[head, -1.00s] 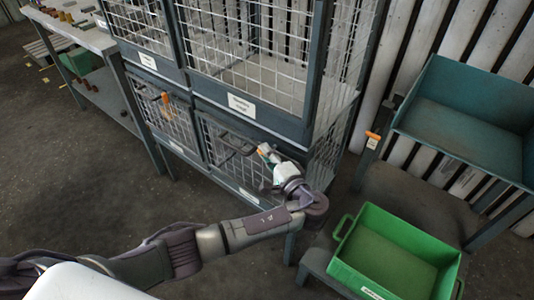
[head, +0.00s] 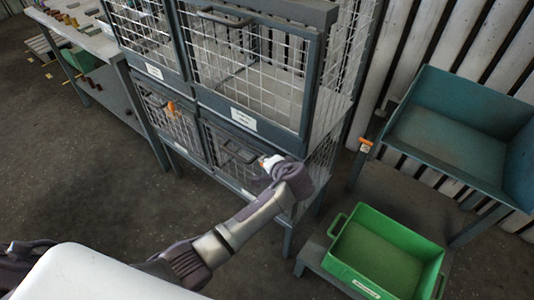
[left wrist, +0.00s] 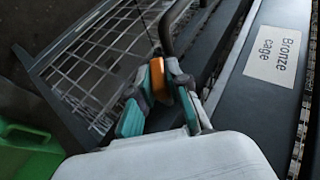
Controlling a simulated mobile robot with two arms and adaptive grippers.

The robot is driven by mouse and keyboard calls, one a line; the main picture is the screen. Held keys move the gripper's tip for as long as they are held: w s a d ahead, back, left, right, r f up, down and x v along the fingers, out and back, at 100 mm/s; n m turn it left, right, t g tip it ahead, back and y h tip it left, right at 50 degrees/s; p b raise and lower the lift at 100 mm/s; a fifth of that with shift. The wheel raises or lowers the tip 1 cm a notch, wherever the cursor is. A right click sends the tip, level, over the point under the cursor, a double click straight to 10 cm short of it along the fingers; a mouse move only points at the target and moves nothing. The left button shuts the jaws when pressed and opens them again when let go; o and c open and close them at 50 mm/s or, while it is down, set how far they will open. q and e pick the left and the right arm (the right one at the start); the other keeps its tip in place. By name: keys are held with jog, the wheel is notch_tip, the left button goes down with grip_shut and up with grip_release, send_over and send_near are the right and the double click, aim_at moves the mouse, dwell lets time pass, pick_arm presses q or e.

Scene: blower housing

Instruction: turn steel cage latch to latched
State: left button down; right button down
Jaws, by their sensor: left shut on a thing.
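The lower right mesh cage door (head: 222,145) has a dark handle (head: 238,152) and an orange latch (left wrist: 161,80). I take this for the steel cage latch, but its cage's label cannot be read. My left gripper (head: 268,163) is at this door's right side, and my wrist hides most of it in the head view. In the left wrist view the gripper (left wrist: 160,95) is shut with its teal pads on either side of the orange latch. The dark handle bar (left wrist: 167,30) is close beside the latch. My right gripper is not in view.
A label reading "Bronze cage" (left wrist: 275,43) is on the frame beside the gripped latch. A green tote (head: 385,255) stands right of the cages, below a teal tray (head: 460,125). Open floor lies in front.

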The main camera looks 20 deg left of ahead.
pick_arm(q)
jog(key=h+p, duration=0.1)
jog(key=p, duration=0.1)
jog(key=n+g+h+p, duration=0.1)
jog(key=h+p, duration=0.1)
jog(key=p, duration=0.1)
jog(key=g+h+p, duration=0.1)
jog(key=h+p, duration=0.1)
jog(key=p, duration=0.1)
jog(key=shift+r, duration=0.35)
jog(key=h+p, duration=0.1)
jog(key=g+h+p, duration=0.1)
jog(key=shift+f+n+h, duration=0.2)
jog(key=shift+n+h, duration=0.1)
jog(key=shift+n, duration=0.1)
jog(key=shift+f+h+p, duration=0.1)
jog(key=shift+h+p, duration=0.3)
jog(key=shift+g, duration=0.3)
jog(key=c, duration=1.1)
grip_release()
jog(key=v, duration=1.2)
jog(key=shift+a, duration=0.2)
jog(key=shift+f, duration=0.1)
